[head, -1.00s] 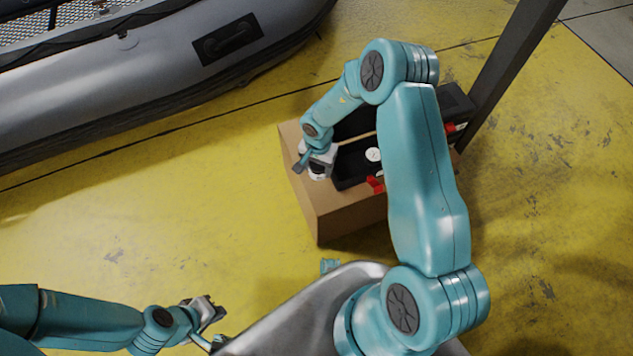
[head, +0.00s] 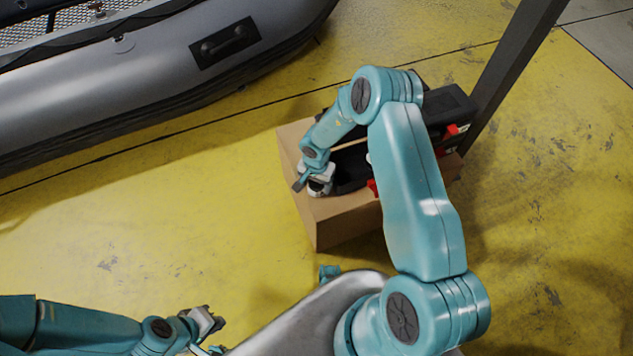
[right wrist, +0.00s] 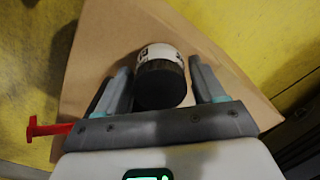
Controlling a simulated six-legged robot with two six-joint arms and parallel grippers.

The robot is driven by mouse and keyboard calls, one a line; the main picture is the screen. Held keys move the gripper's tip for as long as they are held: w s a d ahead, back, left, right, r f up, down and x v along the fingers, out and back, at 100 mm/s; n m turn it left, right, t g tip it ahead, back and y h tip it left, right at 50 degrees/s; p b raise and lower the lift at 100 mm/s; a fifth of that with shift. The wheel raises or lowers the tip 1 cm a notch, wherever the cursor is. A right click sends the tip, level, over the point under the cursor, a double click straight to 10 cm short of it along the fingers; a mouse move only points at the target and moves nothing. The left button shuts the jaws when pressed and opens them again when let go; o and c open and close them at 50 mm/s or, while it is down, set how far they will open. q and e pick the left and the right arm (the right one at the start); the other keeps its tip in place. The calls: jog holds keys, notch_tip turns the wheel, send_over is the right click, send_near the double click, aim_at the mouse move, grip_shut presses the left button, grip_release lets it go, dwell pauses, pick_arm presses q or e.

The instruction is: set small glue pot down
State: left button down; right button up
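The small glue pot (right wrist: 160,82), with a dark round end and a white label band, is between the fingers of my right gripper (right wrist: 160,75) in the right wrist view. Narrow gaps show on both sides, so the fingers look open around it. In the head view, the pot (head: 319,188) is at the left part of the cardboard box top (head: 330,211), just under my right gripper (head: 312,182). Its contact with the box is hard to see. My left gripper (head: 208,321) is low at the left, away from the box, its finger opening unclear.
A black case (head: 447,108) with red latches lies open on the box, right of the pot, partly behind my right arm. A dark post (head: 508,75) stands behind it. A grey inflatable boat (head: 150,75) lies at upper left. Yellow floor between is clear.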

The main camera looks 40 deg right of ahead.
jog(key=shift+r, duration=0.25)
notch_tip(320, 180, up, 12)
jog(key=p, duration=0.6)
jog(key=s+a+f+n+y, duration=0.1)
jog(key=s+a+n+y, duration=0.3)
jog(key=s+a+n, duration=0.5)
jog(key=s+a, duration=0.9)
jog(key=shift+s+f+n, duration=0.25)
jog(key=shift+s+n, duration=0.05)
jog(key=shift+a, duration=0.1)
